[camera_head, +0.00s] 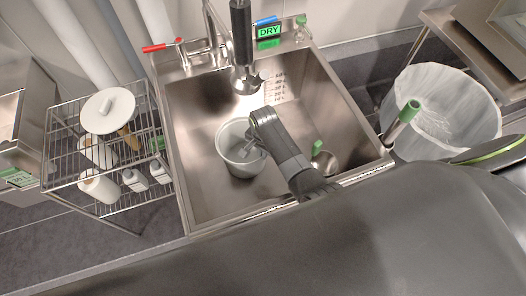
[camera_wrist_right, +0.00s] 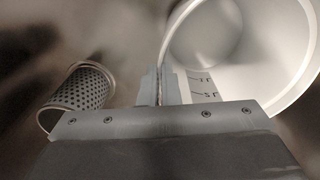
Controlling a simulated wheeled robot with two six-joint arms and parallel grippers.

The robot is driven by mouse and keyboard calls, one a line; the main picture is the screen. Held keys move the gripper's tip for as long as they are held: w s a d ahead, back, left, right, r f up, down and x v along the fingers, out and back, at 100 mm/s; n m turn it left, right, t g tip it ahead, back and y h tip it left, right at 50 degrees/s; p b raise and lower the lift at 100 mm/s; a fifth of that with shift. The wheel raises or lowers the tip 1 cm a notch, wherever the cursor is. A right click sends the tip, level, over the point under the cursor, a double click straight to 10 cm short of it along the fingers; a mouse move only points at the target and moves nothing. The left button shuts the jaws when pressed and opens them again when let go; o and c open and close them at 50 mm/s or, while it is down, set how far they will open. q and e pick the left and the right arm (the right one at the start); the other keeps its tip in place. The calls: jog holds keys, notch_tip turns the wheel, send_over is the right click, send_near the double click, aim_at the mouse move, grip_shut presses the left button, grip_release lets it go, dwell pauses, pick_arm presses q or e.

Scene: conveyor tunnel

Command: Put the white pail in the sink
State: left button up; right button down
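The white pail (camera_head: 236,160) is inside the steel sink basin (camera_head: 192,110), left of centre, with its open top facing up. Whether its base touches the sink floor I cannot tell. My right gripper (camera_head: 256,143) is at the pail's right rim. In the right wrist view, the pail (camera_wrist_right: 290,50) fills the upper right, with marks on its inner wall. The fingers of my right gripper (camera_wrist_right: 160,88) are closed with the pail's rim between them. My left gripper is not in view.
A black-handled sprayer (camera_head: 241,35) hangs over the sink. A green-handled metal utensil (camera_head: 322,160) is in the basin's right part. A perforated metal cylinder (camera_wrist_right: 80,98) is beside the gripper. A wire rack (camera_head: 100,195) stands left; a lined bin (camera_head: 445,112) stands right.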

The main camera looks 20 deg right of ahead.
jog(key=c, duration=1.6)
grip_release()
jog(key=shift+c, duration=0.2)
jog(key=shift+r, duration=0.6)
notch_tip(320, 180, up, 11)
jog(key=p, duration=0.1)
jog(key=shift+s, duration=0.1)
